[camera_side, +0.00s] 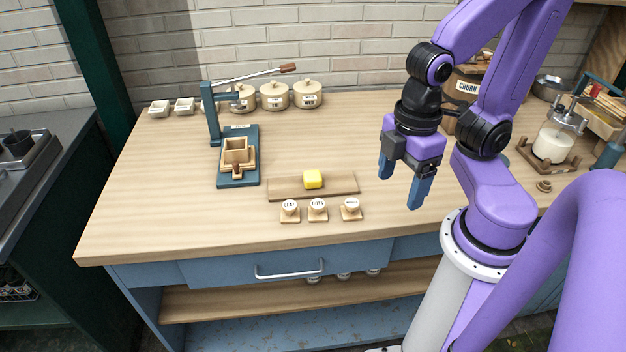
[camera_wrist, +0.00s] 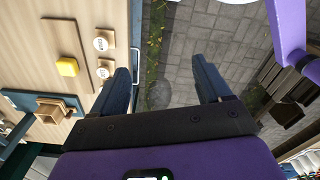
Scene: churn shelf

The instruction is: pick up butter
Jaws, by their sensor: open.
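The butter (camera_side: 313,179) is a small yellow block. It rests on a flat wooden board (camera_side: 285,188) near the front middle of the counter. In the wrist view the butter (camera_wrist: 67,67) is at the left, off to the side of the fingers. My gripper (camera_side: 400,186) is open and empty, with blue fingers pointing down. It is to the right of the board and above the counter, apart from the butter. In the wrist view the gripper's fingers (camera_wrist: 163,84) have nothing between them, and paving shows beyond them.
Several round labelled stamps (camera_side: 318,206) stand in front of the board. A lever press (camera_side: 237,155) is left of it. Lidded pots (camera_side: 275,96) line the back wall. A churn box (camera_side: 467,85) and a glass jar (camera_side: 553,143) stand at the right. The counter between board and pots is clear.

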